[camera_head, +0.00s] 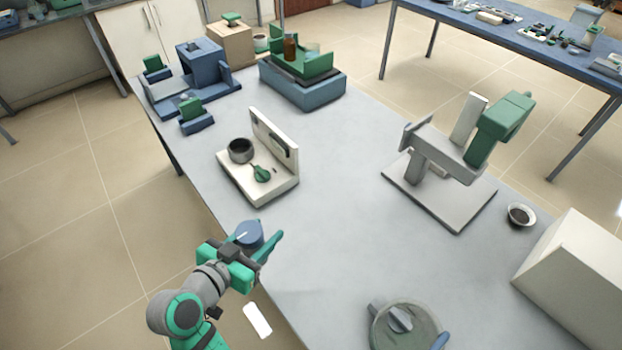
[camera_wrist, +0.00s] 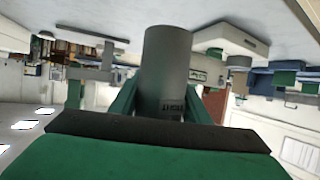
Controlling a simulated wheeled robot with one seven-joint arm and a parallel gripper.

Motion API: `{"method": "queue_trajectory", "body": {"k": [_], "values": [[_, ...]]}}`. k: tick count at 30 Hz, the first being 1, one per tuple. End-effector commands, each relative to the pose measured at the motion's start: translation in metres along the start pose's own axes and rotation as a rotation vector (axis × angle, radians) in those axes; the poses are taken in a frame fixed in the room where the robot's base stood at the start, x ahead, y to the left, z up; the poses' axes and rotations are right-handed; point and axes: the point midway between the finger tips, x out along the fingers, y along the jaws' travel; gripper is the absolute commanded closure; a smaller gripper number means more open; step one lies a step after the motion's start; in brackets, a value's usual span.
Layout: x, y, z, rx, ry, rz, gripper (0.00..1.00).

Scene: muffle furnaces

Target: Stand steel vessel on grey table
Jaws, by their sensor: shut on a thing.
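The steel vessel (camera_wrist: 166,65) is a plain grey cylinder with small dark lettering near its lower end in the wrist view. My gripper (camera_wrist: 165,105) is shut on it, with one green finger on each side. In the head view, my gripper (camera_head: 257,243) is at the left edge of the grey table (camera_head: 340,215), and the blue-grey top of the vessel (camera_head: 248,232) shows between the fingers. The vessel's lower part is hidden by the gripper, so I cannot tell whether it touches the table.
A white stand (camera_head: 283,190) with a dark pot (camera_head: 240,150) is beyond my gripper. A glass dish (camera_head: 378,335) lies at the front. A grey stand (camera_head: 440,200), a small bowl (camera_head: 521,215) and a white box (camera_head: 575,285) are to the right. The table's middle is clear.

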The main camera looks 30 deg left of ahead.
Motion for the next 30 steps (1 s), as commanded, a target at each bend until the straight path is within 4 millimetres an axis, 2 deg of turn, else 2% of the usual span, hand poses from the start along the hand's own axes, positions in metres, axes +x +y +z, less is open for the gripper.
{"method": "queue_trajectory", "body": {"k": [12, 18, 24, 30], "values": [[0.086, -0.017, 0.002, 0.001, 0.002, 0.001, 1.00], [0.122, -0.022, 0.022, -0.001, 0.000, 0.001, 1.00], [0.143, -0.025, 0.032, 0.001, 0.002, 0.001, 1.00], [0.152, -0.026, 0.037, 0.001, 0.002, 0.001, 1.00]]}}
